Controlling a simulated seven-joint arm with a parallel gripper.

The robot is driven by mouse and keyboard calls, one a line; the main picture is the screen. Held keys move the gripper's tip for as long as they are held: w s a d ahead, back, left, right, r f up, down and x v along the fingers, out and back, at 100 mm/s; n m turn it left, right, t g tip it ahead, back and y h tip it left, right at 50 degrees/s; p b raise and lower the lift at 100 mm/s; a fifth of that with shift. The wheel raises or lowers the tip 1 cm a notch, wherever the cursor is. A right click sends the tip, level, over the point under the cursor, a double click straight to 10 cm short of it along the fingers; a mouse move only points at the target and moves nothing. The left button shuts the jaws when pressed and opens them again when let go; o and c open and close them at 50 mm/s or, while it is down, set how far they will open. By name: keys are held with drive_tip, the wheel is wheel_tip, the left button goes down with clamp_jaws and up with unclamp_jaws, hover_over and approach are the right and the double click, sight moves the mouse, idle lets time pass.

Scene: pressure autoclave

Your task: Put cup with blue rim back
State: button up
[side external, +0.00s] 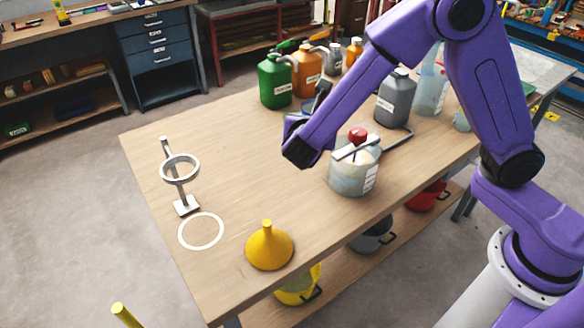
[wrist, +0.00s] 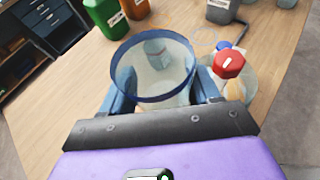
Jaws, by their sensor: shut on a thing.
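The cup with the blue rim (wrist: 150,98) is clear-walled and sits between the two blue fingers of my gripper (wrist: 163,88) in the wrist view. My gripper is shut on it. A pale, rounded shape shows through the cup; I cannot tell whether it is inside or behind it. In the side view my gripper (side external: 308,116) is mostly hidden behind my purple arm, and only a bit of blue rim shows there. A flat white ring (side external: 183,239) marks the table at the left front.
A pressure vessel (side external: 350,180) with a red knob (side external: 357,134) stands close right of my gripper. A ring stand (side external: 180,168) and yellow funnel (side external: 268,250) are at the left and front. Green (side external: 274,84), orange (side external: 306,76) and grey (side external: 394,100) containers stand behind. The table's left middle is clear.

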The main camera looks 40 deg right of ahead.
sight(293, 168)
drive_tip(key=w+m+g+h, duration=0.3)
drive_tip(key=w+m+g, duration=0.1)
drive_tip(key=w, duration=0.5)
drive_tip(key=f, duration=1.1)
drive_tip(key=d+f, duration=0.1)
drive_tip(key=f, duration=0.4)
drive_tip(key=shift+w+f, duration=0.15)
drive_tip(key=shift+f, duration=0.1)
drive_tip(key=shift+f, duration=0.15)
drive_tip(key=o, duration=1.2)
drive_tip(key=shift+o, duration=0.2)
